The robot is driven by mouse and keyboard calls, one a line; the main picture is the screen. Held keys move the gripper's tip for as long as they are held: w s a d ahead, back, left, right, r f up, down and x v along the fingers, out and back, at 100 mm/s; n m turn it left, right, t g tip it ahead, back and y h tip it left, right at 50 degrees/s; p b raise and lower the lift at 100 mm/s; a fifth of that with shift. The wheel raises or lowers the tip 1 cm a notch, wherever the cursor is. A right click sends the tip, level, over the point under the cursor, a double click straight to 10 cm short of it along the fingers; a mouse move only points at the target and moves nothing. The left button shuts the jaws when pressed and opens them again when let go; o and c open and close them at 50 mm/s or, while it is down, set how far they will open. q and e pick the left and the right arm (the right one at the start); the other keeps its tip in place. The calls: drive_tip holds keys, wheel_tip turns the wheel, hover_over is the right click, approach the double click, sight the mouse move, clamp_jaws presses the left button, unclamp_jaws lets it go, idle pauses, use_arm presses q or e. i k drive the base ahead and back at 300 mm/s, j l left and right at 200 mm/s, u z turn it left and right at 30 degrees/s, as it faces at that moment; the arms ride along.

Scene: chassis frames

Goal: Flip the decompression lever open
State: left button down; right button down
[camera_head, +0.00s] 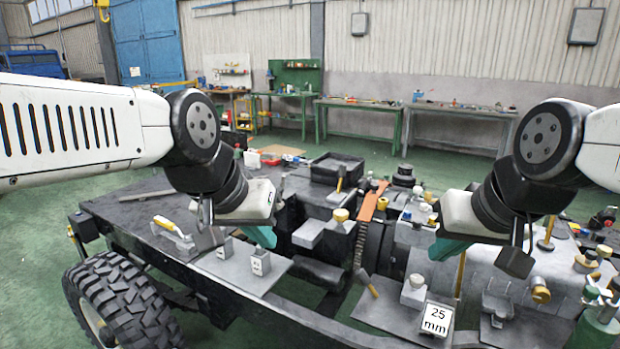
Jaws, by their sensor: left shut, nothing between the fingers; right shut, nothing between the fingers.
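I cannot single out the decompression lever among the small parts on the chassis. My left gripper (262,237), with teal fingers, is shut and empty. It hangs over the left middle of the chassis, above a grey plate (238,272) with small labelled blocks. My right gripper (447,249), also with teal fingers, is shut and empty. It hangs over the grey engine parts at the right, and hides some of them. Near it are a brass cylinder (541,291), a yellow-capped rod (546,243) and a white-topped knob (413,290).
A card reading 25 mm (436,319) stands at the front. A hammer (341,180) rests at the black tray (335,169). An orange strip (373,201) lies mid-chassis. A large tyre (125,300) is at front left. Green workbenches (357,104) line the back wall, with clear floor before them.

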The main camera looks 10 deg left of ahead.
sight(342, 169)
drive_tip(key=i+j, duration=0.8)
drive_tip(key=j+u, duration=0.05)
